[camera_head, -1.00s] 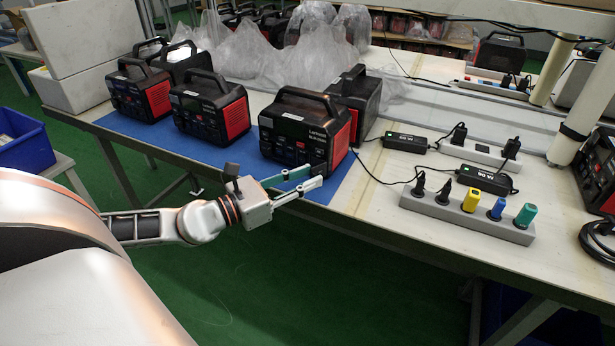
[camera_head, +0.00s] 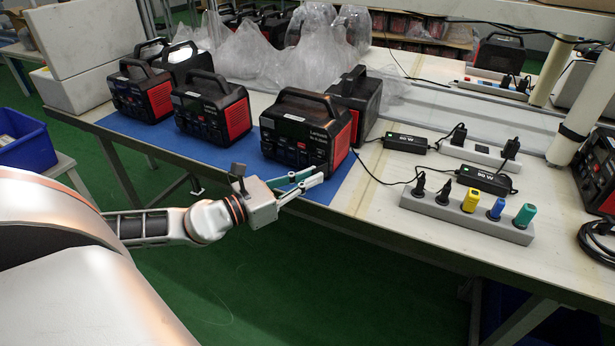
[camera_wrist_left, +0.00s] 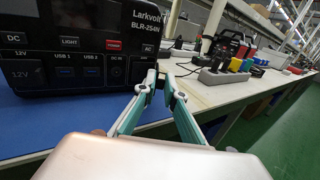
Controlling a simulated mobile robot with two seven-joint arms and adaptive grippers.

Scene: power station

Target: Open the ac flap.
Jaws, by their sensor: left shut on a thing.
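The nearest power station (camera_head: 292,130), black with red sides, stands upright on the blue mat near the table's front edge. Its front panel (camera_wrist_left: 75,45) fills the left of the wrist view, with an AC label at its right end. The AC flap (camera_wrist_left: 140,70) lies below that label, partly hidden by my fingers. My left gripper (camera_head: 314,176) is at the lower right of this panel; in the wrist view its fingertips (camera_wrist_left: 161,82) are close together at the panel's right end. It is shut on the flap's edge, though the contact itself is hard to see. My right gripper is out of view.
More power stations (camera_head: 213,108) stand to the left on the mat. A power strip (camera_head: 467,217) with coloured plugs and black adapters (camera_head: 482,180) lies to the right. Clear bags (camera_head: 250,55) sit behind. The space in front of the table edge is free.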

